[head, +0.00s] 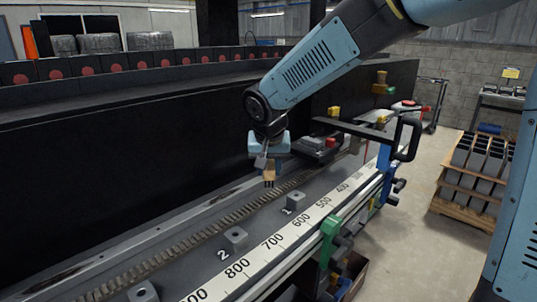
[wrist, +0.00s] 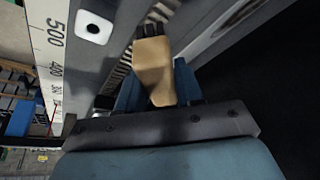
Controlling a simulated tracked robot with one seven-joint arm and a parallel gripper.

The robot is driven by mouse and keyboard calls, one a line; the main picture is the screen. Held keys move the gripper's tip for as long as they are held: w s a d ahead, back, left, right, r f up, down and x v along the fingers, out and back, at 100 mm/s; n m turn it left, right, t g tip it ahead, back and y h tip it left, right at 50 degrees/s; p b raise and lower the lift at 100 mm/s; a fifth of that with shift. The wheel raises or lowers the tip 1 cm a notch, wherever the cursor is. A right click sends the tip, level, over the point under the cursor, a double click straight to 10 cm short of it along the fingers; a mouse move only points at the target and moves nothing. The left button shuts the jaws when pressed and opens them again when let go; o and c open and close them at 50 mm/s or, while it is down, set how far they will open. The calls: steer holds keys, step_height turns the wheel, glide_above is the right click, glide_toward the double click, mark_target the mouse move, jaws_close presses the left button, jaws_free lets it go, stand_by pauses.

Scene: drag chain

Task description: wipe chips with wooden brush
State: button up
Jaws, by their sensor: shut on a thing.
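My gripper (head: 269,167) is shut on the wooden brush (head: 269,175), whose dark bristles point down over the drag chain (head: 245,211). In the wrist view the tan brush (wrist: 153,70) stands out between my fingers, bristles away from me, over the chain (wrist: 122,70). I cannot tell whether the bristles touch the chain. The chain runs along a channel behind a numbered scale (head: 273,242). No separate chips can be made out at this size.
Small grey blocks (head: 235,239) stand on the ledge between chain and scale. A black handle (head: 408,138) and green clamp (head: 331,232) stick out at the front right. A dark wall (head: 130,150) rises behind. A rack of grey boxes (head: 478,165) stands on the floor at right.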

steer(key=shift+a+r, duration=0.1)
steer(key=shift+r, duration=1.65)
